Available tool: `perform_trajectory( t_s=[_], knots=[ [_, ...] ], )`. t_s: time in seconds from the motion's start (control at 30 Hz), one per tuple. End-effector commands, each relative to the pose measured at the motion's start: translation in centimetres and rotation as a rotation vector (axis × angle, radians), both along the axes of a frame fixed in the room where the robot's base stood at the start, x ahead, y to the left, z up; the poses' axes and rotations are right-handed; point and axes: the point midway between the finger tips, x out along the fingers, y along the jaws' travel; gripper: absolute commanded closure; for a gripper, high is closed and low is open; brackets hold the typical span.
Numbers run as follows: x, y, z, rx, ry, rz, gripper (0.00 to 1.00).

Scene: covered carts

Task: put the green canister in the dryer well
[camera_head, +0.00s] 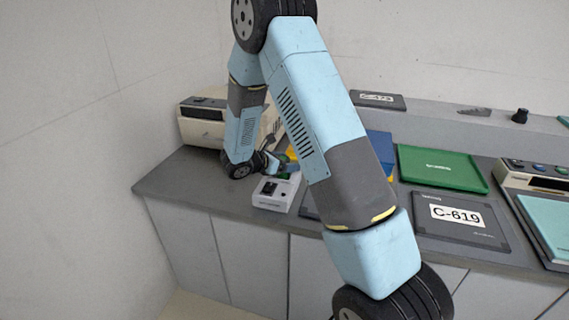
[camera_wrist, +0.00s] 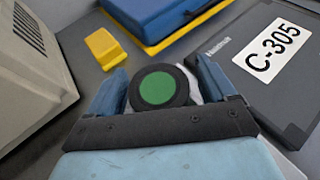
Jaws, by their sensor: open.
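The green canister (camera_wrist: 158,88) shows in the wrist view as a round green top with a black rim. It lies between the two blue fingers of my gripper (camera_wrist: 162,70). The fingers are apart, with the canister between them; I cannot tell whether either touches it. A white surface shows just behind and right of the canister. In the head view my gripper (camera_head: 286,165) is low over the counter by a small white box (camera_head: 272,194) with dark parts on top, and the canister cannot be made out clearly. I cannot identify the dryer well in either view.
A beige machine (camera_head: 203,122) stands at the back left, near the wall; it also shows in the wrist view (camera_wrist: 32,55). A yellow block (camera_wrist: 105,48), a blue case (camera_wrist: 165,15) and a dark C-305 panel (camera_wrist: 250,85) are close by. A green lid (camera_head: 440,168) and a C-619 panel (camera_head: 460,222) lie right.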

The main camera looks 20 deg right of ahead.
Motion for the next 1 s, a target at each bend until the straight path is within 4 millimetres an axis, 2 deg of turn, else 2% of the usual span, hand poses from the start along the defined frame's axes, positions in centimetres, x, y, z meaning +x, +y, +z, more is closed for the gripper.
perform_trajectory(
  t_s=[0.17, 0.6, 0.83, 1.0],
  knots=[
    [-0.7, 2.0, 0.8, 0.001, -0.001, 0.004, 0.16],
    [-3.5, 8.7, 3.8, 0.002, -0.001, 0.004, 0.16],
    [-4.2, 10.1, 4.6, 0.003, -0.002, 0.000, 0.16],
    [-5.2, 9.0, 6.5, 0.052, -0.038, -0.063, 0.16]
  ],
)
